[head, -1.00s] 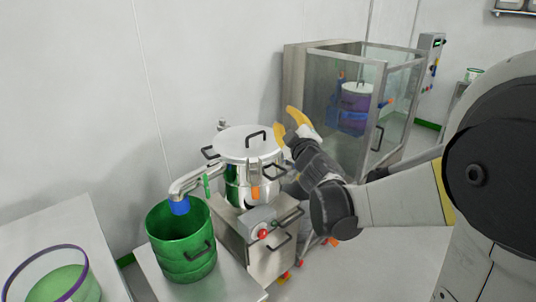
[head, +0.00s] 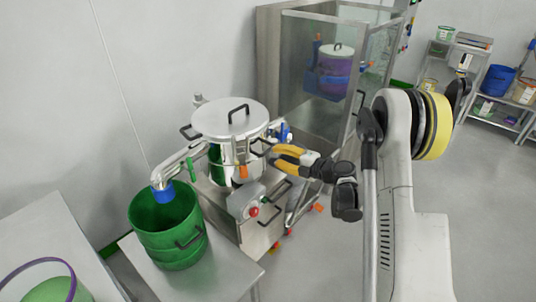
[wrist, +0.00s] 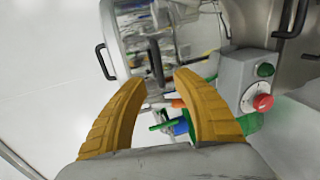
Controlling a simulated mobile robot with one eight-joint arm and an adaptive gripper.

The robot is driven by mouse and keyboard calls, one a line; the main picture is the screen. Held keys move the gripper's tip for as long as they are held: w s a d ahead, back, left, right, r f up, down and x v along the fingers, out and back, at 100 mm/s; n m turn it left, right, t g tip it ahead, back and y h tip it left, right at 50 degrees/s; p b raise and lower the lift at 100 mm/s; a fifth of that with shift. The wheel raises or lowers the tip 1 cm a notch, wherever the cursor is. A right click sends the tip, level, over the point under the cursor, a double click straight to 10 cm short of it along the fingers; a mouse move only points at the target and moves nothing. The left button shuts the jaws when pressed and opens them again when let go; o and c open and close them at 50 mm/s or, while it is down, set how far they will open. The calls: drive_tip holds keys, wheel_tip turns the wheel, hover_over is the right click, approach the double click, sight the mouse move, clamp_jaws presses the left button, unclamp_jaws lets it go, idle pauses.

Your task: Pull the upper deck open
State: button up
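The steel cabinet (head: 252,232) below the lidded steel pot has two fronts with black bar handles, one above the other. The upper front, which I take for the upper deck, has its handle (head: 281,191) just below my gripper in the head view. It looks closed. My gripper (head: 275,157) has yellow fingers pointing left, beside the pot's right side and apart from the handle. In the wrist view my fingers (wrist: 160,82) are spread with nothing between them. A black bar handle (wrist: 290,18) shows at the upper right there; I cannot tell which one.
The pot (head: 228,122) stands on the cabinet with handles sticking out. A control box (head: 245,203) with a red button is on the cabinet's front. A green bin (head: 167,228) stands on a table at the left. A glass enclosure (head: 310,95) is behind. Floor at the right is free.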

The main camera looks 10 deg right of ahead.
sight(266, 152)
drive_tip(key=b+x, duration=0.1)
drive_tip(key=x, duration=0.5)
clamp_jaws()
